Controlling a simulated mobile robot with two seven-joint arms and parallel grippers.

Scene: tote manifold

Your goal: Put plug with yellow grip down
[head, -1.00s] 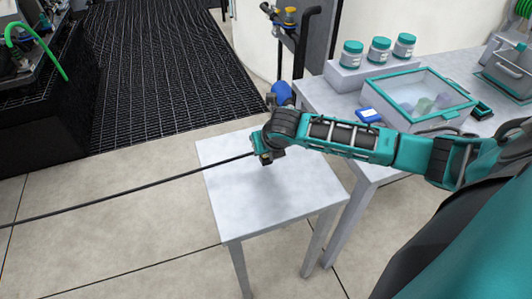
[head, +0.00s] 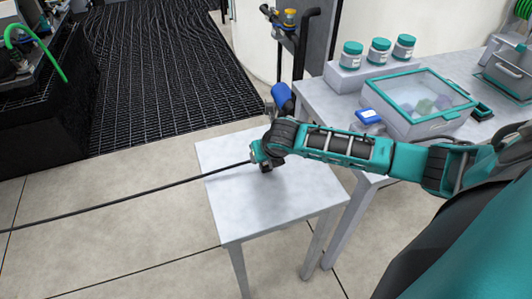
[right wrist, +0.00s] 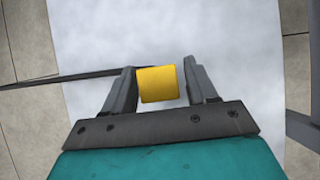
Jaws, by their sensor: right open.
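The plug's yellow grip (right wrist: 157,84) sits between the two fingers of my right gripper (right wrist: 160,68) in the right wrist view. The fingers are open, with narrow gaps beside the grip. In the head view my right gripper (head: 264,162) is low over the small white table (head: 235,215). The plug is hidden there behind the gripper and wrist. A black cable (head: 130,194) runs from the gripper to the left; it also shows in the right wrist view (right wrist: 60,78). Whether the plug touches the tabletop is unclear. My left gripper is out of view.
A larger table at right holds a clear-lidded teal box (head: 418,100), a blue item (head: 369,116) and teal-lidded jars (head: 379,51). The small table's front is bare.

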